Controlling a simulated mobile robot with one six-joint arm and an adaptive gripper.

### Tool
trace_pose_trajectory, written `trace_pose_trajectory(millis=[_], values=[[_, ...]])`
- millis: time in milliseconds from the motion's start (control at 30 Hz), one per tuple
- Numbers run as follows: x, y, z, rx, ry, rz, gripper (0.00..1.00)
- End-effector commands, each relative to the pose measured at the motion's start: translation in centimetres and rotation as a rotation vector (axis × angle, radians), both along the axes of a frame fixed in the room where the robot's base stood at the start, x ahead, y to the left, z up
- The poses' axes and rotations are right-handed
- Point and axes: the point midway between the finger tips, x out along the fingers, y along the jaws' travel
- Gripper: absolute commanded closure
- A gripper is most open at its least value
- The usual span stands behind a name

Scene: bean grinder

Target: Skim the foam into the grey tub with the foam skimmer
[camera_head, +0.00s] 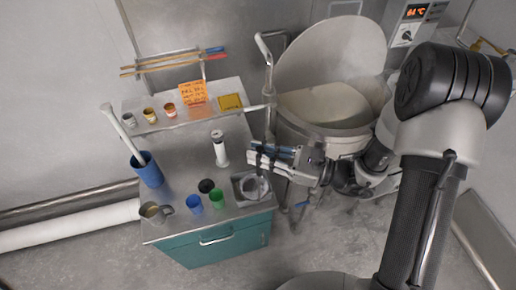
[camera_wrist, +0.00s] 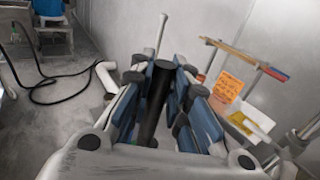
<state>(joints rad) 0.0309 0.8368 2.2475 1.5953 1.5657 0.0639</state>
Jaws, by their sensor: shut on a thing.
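My gripper (camera_head: 262,160) is shut on a black upright handle (camera_wrist: 156,103), which shows between the fingers in the wrist view. It looks like the foam skimmer's handle; its lower end is hard to make out. The grey tub (camera_head: 238,187) appears as a small square container at the right front corner of the bench, just below my fingers. A round grey shape, perhaps the skimmer head, shows within its outline; I cannot tell whether it touches the tub. The large vat (camera_head: 298,127) stands at right with its lid raised, and pale contents (camera_head: 342,103) show inside.
The bench (camera_head: 183,180) holds blue (camera_head: 194,204) and green (camera_head: 217,198) cups, a metal mug (camera_head: 155,212), a white-and-black cylinder (camera_head: 219,149) and a blue holder (camera_head: 148,170) with a long pale-handled tool. Small pots and an orange note (camera_head: 193,91) stand behind.

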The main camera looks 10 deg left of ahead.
Motion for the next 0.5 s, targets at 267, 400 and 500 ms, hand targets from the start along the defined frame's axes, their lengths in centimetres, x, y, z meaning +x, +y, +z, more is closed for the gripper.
trace_pose_trajectory(millis=[267, 400, 500], values=[[0.0, 0.0, 2.3, 0.002, -0.002, 0.000, 1.00], [0.0, 0.0, 3.4, 0.002, -0.002, 0.000, 1.00], [0.0, 0.0, 4.3, 0.002, -0.002, 0.000, 1.00]])
